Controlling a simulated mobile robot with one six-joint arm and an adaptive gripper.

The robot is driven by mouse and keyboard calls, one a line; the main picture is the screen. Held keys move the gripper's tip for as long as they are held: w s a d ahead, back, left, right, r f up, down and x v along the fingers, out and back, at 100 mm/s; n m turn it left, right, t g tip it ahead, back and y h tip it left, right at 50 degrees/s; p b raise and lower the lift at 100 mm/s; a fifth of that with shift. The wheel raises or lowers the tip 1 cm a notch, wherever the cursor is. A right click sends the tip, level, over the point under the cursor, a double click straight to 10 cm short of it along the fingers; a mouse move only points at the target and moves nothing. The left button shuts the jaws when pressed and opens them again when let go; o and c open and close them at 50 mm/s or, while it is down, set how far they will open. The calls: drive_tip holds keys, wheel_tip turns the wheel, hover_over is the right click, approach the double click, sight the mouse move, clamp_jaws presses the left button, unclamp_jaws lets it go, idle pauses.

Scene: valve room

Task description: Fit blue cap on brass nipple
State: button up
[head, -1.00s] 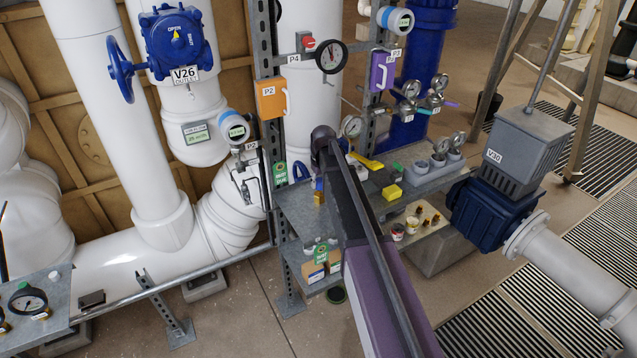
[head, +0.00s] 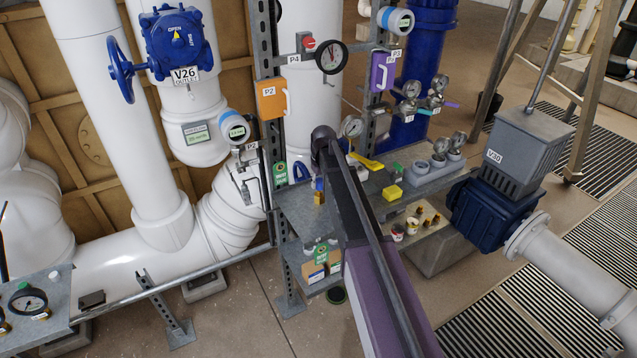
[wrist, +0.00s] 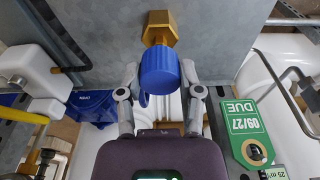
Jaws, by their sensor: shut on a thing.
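The blue cap (wrist: 159,72) is a ribbed round cap in the middle of the wrist view. My gripper (wrist: 160,78) has a finger on each side of it and is shut on it. The brass nipple (wrist: 160,27), with a hex body, is straight beyond the cap against a grey metal surface. The cap overlaps the nipple's near end in this view, in line with it. I cannot tell whether they touch or how far the cap is on. In the head view the nipple (head: 319,198) shows small beside the shelf, with the blue cap (head: 319,184) just above it. My arm hides most of the gripper there.
A green tag (wrist: 245,132) hangs close on the right in the wrist view. White fittings (wrist: 30,75) stand on the left. An orange P2 box (head: 271,99) is on the post.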

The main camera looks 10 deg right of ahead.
drive_tip(key=shift+f+b, duration=1.35)
idle(1.8)
idle(0.4)
drive_tip(key=o, duration=1)
drive_tip(key=shift+o, duration=0.2)
drive_tip(key=s+m+g, duration=0.1)
drive_tip(key=s+m, duration=0.2)
drive_tip(key=s, duration=2.7)
drive_tip(key=shift+m, duration=0.3)
